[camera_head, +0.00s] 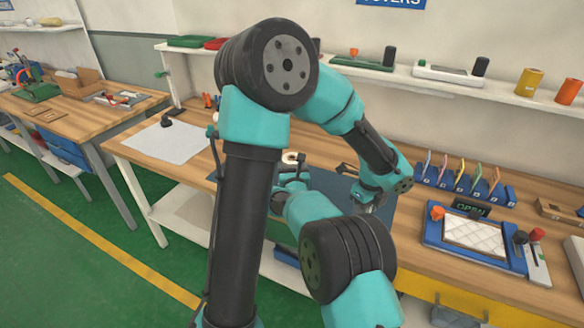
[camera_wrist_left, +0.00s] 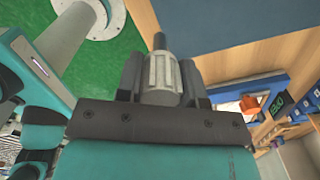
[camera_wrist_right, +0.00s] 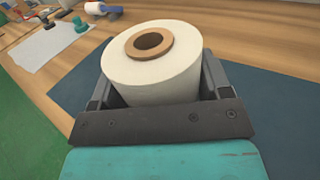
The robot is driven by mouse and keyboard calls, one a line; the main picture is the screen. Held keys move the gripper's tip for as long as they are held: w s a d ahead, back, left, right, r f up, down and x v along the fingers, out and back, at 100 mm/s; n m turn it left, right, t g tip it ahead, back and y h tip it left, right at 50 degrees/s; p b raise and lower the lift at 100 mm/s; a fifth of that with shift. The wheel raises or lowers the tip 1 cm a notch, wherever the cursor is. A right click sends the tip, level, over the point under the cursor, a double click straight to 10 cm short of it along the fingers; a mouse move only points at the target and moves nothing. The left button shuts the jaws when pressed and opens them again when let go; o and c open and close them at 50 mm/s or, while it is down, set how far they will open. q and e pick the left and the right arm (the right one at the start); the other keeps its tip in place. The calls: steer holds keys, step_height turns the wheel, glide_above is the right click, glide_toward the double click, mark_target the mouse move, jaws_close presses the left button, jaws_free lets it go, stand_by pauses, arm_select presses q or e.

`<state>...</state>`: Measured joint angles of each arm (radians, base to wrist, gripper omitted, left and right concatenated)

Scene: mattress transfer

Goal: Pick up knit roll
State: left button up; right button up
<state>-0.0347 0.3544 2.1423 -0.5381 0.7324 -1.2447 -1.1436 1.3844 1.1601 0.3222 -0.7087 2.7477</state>
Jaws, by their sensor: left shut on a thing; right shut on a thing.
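The knit roll, white with a brown cardboard core, fills the middle of the right wrist view (camera_wrist_right: 152,75). My right gripper (camera_wrist_right: 152,92) is shut around it, a finger on each side, with the core end facing the camera. In the head view, only a small part of the roll (camera_head: 291,157) shows behind my arm. My left gripper (camera_wrist_left: 160,85) is shut on a pale grey ribbed cylinder (camera_wrist_left: 161,72) with a dark tip. In the head view my left gripper (camera_head: 368,206) is to the right, over the dark blue mat, and what it holds is hard to make out.
The dark blue mat (camera_head: 335,187) lies on the wooden bench. A pale sheet (camera_head: 168,141) lies at left. A shelf (camera_head: 415,81) runs behind.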

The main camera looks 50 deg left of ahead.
steer(key=r+v, duration=0.1)
steer(key=v, duration=1.3)
steer(key=shift+s+a+r, duration=0.25)
steer(key=shift+s+a, duration=0.05)
steer(key=shift+s, duration=0.05)
steer(key=shift+w+a, duration=0.1)
steer(key=shift+w+d+x, duration=0.1)
steer(key=shift+w+x, duration=0.05)
steer(key=shift+x, duration=2.45)
steer(key=shift+w+d+x, duration=0.1)
steer(key=shift+w+x, duration=0.05)
steer(key=shift+x, duration=2.5)
steer(key=shift+w+d+x, duration=0.1)
steer(key=shift+w+x, duration=0.05)
steer(key=shift+x, duration=2.45)
steer(key=shift+f, duration=2.45)
